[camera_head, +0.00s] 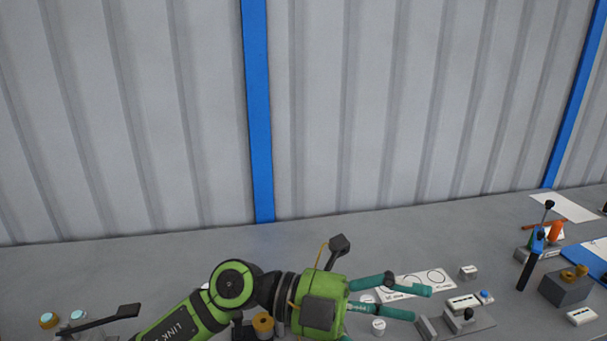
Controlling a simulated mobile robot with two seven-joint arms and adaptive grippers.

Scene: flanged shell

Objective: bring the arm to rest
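My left arm (188,318), green and black, comes in from the bottom left and reaches right above the grey worktop (110,265). My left gripper (422,304) has a green body and teal fingers that point right. The fingers are spread apart with nothing between them, so it is open and empty. Its lower part is cut off by the bottom edge of the view. A white card with printed circles (432,278) lies behind the fingers. My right gripper is not in view.
A small white-topped cylinder (378,326) stands close to the fingers. A grey block with a black knob (468,318) is right of them. Fixtures with a dark block (565,287) crowd the right. A corrugated wall (370,110) closes off the back. The rear left worktop is clear.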

